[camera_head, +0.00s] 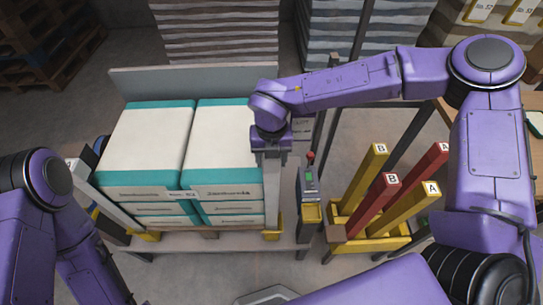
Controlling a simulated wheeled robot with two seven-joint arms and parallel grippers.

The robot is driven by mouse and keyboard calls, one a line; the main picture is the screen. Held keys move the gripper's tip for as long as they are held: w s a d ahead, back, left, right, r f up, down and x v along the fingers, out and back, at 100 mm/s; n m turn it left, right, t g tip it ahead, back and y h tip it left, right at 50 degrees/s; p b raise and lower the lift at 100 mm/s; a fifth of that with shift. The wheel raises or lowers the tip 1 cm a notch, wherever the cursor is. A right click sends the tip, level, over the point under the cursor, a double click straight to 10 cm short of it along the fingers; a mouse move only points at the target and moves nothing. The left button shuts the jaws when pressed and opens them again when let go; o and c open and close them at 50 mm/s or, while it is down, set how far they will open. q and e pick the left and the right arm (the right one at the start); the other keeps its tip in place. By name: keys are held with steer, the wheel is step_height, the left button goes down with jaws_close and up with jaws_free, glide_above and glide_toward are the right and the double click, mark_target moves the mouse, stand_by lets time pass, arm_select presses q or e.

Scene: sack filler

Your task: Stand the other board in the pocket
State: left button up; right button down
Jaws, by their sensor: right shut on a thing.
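My right gripper (271,146) is shut on the top of a pale grey upright board (272,190), at the front right corner of the sack stack. The board's lower end meets a yellow pocket (273,231). I cannot tell whether it is seated inside. Another pale grey board (113,208) stands at the front left corner, leaning in this view.
White and teal sacks (223,150) are stacked before a grey back panel (190,80). Right of them are a small control post (309,178) and a yellow rack (376,238) with red and yellow bars marked A and B. Bare floor lies in front.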

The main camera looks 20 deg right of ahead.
steer(key=shift+f+b, duration=0.6)
steer(key=shift+f, duration=0.6)
steer(key=shift+c, duration=1.5)
jaws_free()
step_height(320, 180, up, 11)
steer(key=shift+f+b, duration=0.15)
steer(key=shift+b, duration=0.55)
